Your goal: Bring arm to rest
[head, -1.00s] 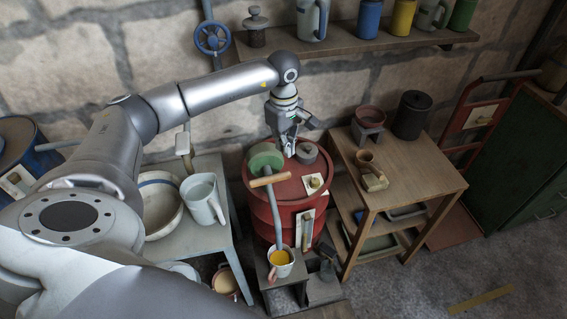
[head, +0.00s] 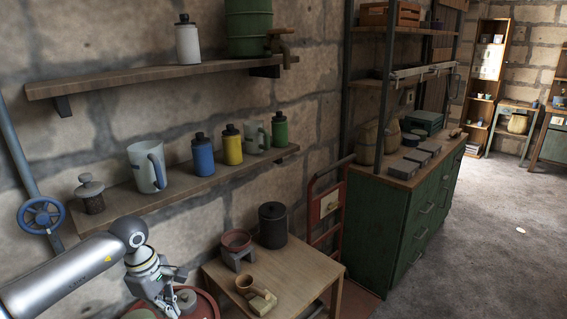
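My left arm (head: 70,282) comes in from the lower left, bent at a rounded grey joint. Its gripper (head: 176,293) hangs below that joint, over the red drum (head: 207,307) at the bottom edge. Its fingers look spread apart, with nothing seen between them. A grey lidded piece (head: 187,300) on the drum top shows just beside the fingers; I cannot tell whether they touch. My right arm and gripper are out of view.
A wooden table (head: 300,272) right of the drum holds a dark canister (head: 272,225), a bowl on a stand (head: 237,247) and a small brown cup (head: 244,284). Two wall shelves hold jugs and bottles. A green cabinet (head: 415,215) stands right; the floor (head: 470,250) beyond is open.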

